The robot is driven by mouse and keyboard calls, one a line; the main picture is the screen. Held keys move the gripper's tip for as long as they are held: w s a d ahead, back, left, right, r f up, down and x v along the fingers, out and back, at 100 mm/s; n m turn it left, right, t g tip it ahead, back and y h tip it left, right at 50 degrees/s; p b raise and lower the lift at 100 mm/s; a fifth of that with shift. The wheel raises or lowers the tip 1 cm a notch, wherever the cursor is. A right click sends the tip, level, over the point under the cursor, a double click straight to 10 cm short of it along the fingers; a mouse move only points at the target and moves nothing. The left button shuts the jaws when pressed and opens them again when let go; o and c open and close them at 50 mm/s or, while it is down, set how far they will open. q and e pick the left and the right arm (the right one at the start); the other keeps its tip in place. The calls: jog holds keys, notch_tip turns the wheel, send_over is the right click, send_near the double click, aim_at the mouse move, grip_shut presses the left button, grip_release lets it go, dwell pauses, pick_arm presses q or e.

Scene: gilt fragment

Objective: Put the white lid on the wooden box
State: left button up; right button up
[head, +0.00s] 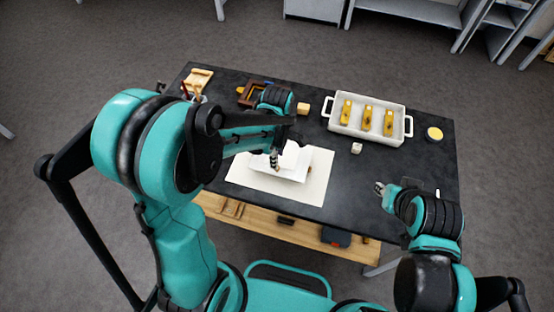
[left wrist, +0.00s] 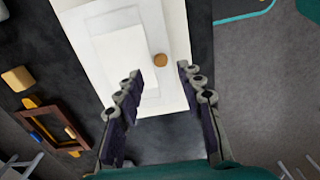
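The white lid (head: 294,172) lies on a cream sheet (head: 312,192) in the middle of the dark table; its round wooden knob (left wrist: 160,60) shows in the left wrist view. A dark brown open-topped wooden box (left wrist: 38,112), with something blue and yellow in or beside it, stands on the table; in the head view it is partly hidden behind my left arm (head: 247,100). My left gripper (left wrist: 160,84) is open above the lid, its fingers apart and the knob just beyond their tips. My right gripper (head: 381,188) is over the table's right side; its finger opening is unclear.
A white tray (head: 338,126) with several yellow objects stands at the back right. A small pale cube (head: 356,148), a wooden block (head: 303,108) and a yellow-topped round container (head: 434,133) are on the table. The front right of the tabletop is mostly clear.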

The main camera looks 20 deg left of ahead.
pick_arm(q)
notch_tip(320, 180, up, 8)
jog(key=p, duration=0.1)
jog(key=s+a+r+m+t, duration=0.2)
jog(key=s+m, duration=0.3)
jog(key=m, duration=0.3)
jog(key=s+a+r+m+t, duration=0.2)
jog(key=s+r+m+t, duration=0.3)
jog(key=m, duration=0.4)
jog(key=shift+s+a+m, duration=0.2)
jog(key=shift+a+m, duration=0.1)
jog(key=shift+a, duration=0.05)
notch_tip(320, 180, down, 13)
jog(key=b, duration=1.2)
jog(key=shift+r, duration=0.1)
